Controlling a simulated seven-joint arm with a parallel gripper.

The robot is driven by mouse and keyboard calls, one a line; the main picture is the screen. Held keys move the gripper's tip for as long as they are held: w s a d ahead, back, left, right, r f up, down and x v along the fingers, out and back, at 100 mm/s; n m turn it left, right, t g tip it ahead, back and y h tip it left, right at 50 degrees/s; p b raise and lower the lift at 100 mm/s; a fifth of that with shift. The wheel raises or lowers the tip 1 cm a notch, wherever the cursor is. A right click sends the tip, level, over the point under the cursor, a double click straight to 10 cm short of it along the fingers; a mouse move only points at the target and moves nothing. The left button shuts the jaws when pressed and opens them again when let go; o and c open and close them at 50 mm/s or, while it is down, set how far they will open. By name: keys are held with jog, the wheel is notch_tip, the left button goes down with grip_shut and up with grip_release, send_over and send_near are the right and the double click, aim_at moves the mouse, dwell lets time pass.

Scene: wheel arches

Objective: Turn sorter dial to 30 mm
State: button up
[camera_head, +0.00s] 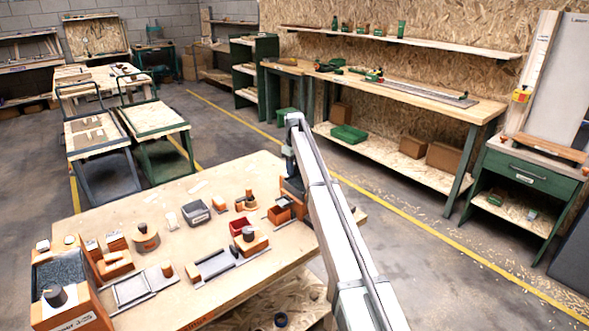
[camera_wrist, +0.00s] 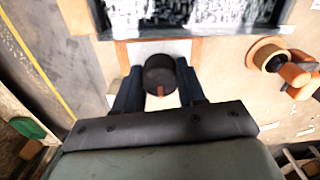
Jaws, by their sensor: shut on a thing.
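In the wrist view, a round dark dial knob (camera_wrist: 160,75) with an orange pointer mark (camera_wrist: 160,91) sits before a white plate (camera_wrist: 128,54). The mark faces the bottom of that picture, toward my gripper (camera_wrist: 160,92). The two dark fingers are shut on the knob, one on each side. No scale numbers can be read. In the head view my gripper (camera_head: 291,187) is low over the right part of the bench beside an orange box (camera_head: 281,213). The knob it holds is hidden there by the arm.
A dark-framed bin of speckled material (camera_wrist: 190,12) lies beyond the knob. An orange piece with a dark round top (camera_wrist: 270,58) stands to its right. In the head view, a large orange unit with a dark knob (camera_head: 55,296) and several small fixtures cover the bench (camera_head: 160,205).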

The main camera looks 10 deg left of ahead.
aim_at(295, 167)
jog(key=o, duration=0.8)
jog(key=shift+r, duration=0.1)
notch_tip(295, 167, up, 14)
dwell(0.3)
